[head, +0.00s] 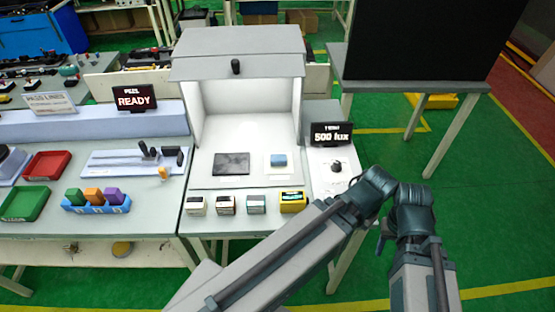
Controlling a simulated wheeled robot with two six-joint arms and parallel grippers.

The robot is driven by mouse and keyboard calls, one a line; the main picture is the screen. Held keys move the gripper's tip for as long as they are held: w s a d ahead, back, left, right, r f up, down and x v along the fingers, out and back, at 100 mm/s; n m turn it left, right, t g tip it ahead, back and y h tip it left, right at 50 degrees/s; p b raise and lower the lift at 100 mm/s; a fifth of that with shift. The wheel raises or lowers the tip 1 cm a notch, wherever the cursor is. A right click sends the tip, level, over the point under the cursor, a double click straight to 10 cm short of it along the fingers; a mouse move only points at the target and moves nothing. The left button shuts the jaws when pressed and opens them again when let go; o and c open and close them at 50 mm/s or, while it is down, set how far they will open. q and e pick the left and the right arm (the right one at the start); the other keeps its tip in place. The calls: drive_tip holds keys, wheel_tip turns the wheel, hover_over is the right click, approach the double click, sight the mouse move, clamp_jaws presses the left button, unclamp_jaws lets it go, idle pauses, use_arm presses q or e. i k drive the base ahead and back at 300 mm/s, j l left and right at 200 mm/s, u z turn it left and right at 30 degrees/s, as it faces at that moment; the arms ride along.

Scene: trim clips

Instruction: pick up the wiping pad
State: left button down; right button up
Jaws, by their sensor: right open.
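The wiping pad looks to be the small blue block (279,160). It lies on a white square sheet (272,174) inside the lit white booth (248,95), on the right side of its floor. Nothing holds it. My right arm comes in from the lower right, in front of the booth and well apart from the pad. Its fingers cannot be made out clearly, and nothing is seen held. My left gripper is not in view.
A dark flat plate (231,164) lies left of the pad. Several small blocks, one a yellow box (293,201), line the front edge. A 500 lux display (332,134) and a knob (336,165) stand at right. The booth has side walls and a roof; its front is open.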

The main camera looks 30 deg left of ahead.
sight(276, 160)
drive_tip(key=k+j+z, duration=0.1)
drive_tip(key=j+z, duration=0.2)
drive_tip(key=j, duration=0.15)
drive_tip(key=k+j+z, duration=0.1)
drive_tip(key=j+z, duration=0.25)
drive_tip(key=k+j+z, duration=0.15)
drive_tip(key=j+z, duration=0.15)
drive_tip(key=j, duration=0.15)
